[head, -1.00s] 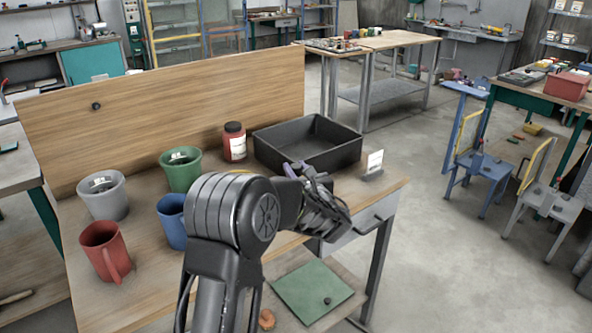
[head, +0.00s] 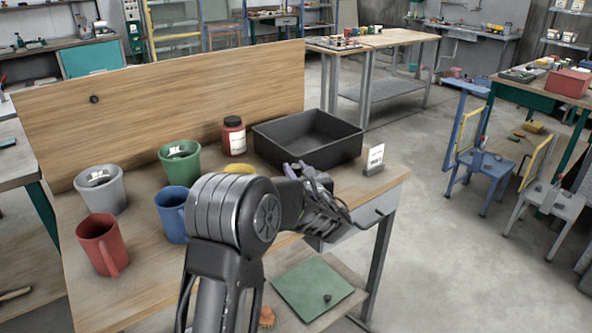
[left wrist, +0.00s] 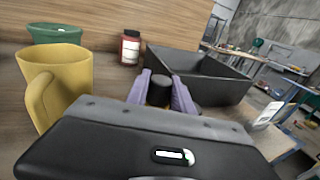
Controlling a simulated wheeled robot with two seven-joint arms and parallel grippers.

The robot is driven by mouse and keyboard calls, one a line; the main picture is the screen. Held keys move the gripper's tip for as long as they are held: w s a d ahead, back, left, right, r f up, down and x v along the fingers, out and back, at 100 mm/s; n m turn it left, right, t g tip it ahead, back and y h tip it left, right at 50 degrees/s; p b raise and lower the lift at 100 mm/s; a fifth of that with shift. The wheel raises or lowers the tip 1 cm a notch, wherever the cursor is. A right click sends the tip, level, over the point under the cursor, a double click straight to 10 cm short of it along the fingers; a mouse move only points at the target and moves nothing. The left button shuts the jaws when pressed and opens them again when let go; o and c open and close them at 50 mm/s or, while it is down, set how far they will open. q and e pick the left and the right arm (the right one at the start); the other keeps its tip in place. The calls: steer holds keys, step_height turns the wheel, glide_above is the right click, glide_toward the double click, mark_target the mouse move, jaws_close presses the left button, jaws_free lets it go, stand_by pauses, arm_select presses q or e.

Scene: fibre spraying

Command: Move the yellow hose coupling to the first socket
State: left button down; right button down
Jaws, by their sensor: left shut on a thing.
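My left gripper (head: 299,171) has purple fingers and is over the table, in front of the black tray. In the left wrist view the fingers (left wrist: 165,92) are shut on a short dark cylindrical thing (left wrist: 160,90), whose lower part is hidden. A yellow mug (left wrist: 62,78) stands close by on the left, its handle towards the camera. In the head view only its rim (head: 239,168) shows behind my left arm. I cannot make out a yellow hose coupling or a numbered socket. My right gripper is not in view.
A black tray (head: 268,148) stands behind the gripper, with a white card in a stand (head: 376,156) to its right. A red jar (head: 234,138) and green (head: 180,172), grey (head: 103,200), blue (head: 172,222) and red (head: 103,252) mugs stand left. A wooden board (head: 170,95) backs the table.

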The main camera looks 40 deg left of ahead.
arm_select(q)
steer(key=shift+f+b, duration=0.4)
steer(key=shift+f, duration=0.05)
steer(key=c, duration=1)
jaws_free()
steer(key=b+v, duration=0.1)
steer(key=v, duration=0.6)
steer(key=shift+s+d, duration=0.25)
steer(key=shift+d, duration=0.1)
steer(key=shift+f, duration=0.1)
